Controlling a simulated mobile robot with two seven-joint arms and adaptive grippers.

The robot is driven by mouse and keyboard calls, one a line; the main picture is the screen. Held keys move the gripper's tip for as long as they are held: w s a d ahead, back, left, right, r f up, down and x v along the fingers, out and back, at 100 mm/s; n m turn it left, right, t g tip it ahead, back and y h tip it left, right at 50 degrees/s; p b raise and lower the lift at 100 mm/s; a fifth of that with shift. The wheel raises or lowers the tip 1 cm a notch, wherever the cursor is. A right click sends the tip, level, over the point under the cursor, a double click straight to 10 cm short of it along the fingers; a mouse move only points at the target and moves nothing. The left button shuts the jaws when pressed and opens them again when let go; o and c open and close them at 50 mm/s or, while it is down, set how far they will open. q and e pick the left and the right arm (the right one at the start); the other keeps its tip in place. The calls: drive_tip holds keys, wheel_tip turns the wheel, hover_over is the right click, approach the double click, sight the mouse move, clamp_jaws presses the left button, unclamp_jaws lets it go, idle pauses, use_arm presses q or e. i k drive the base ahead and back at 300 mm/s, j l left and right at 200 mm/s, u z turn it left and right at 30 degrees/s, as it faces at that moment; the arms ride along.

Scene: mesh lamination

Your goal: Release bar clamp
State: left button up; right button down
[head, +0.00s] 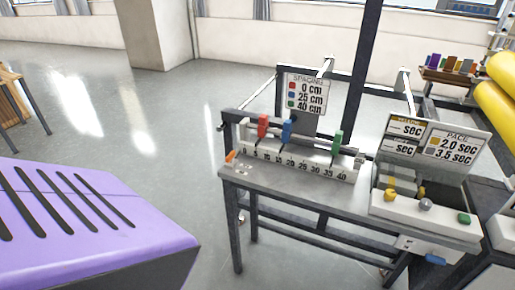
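A grey bench (290,192) stands right of centre. On it lies a long pale bar (290,160) with a number scale from 0 to 40. A red block (263,126), a blue block (287,130) and a green block (336,143) stand along it, the red and blue towards the left and the green near the right end. A small orange piece (231,156) sits at the bar's left end. I cannot tell which part is the bar clamp, or whether it is closed. Neither of my grippers shows in the head view.
A spacing sign (306,93) stands behind the bar. Right of it are a pace sign (456,150) and a white control box (425,215) with coloured knobs. Yellow rolls (500,95) are at the far right. A purple slotted housing (90,220) fills the lower left. Open floor lies beyond.

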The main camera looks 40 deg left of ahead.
sight(230, 159)
drive_tip(key=j+z, duration=1)
drive_tip(key=k+j+z, duration=0.15)
drive_tip(key=j, duration=0.15)
drive_tip(key=k+j+z, duration=0.15)
drive_tip(key=j, duration=0.15)
drive_tip(key=k+j+z, duration=0.15)
drive_tip(key=j, duration=0.15)
drive_tip(key=k+j+z, duration=0.1)
drive_tip(key=j, duration=0.2)
drive_tip(key=k+j+z, duration=0.1)
drive_tip(key=j, duration=0.25)
drive_tip(key=k+j+z, duration=0.1)
drive_tip(key=k+j, duration=0.45)
drive_tip(key=j, duration=0.2)
drive_tip(key=k+j, duration=0.3)
drive_tip(key=j, duration=0.15)
drive_tip(key=k+j, duration=0.3)
drive_tip(key=j, duration=0.2)
drive_tip(key=k+j, duration=0.3)
drive_tip(key=j, duration=0.2)
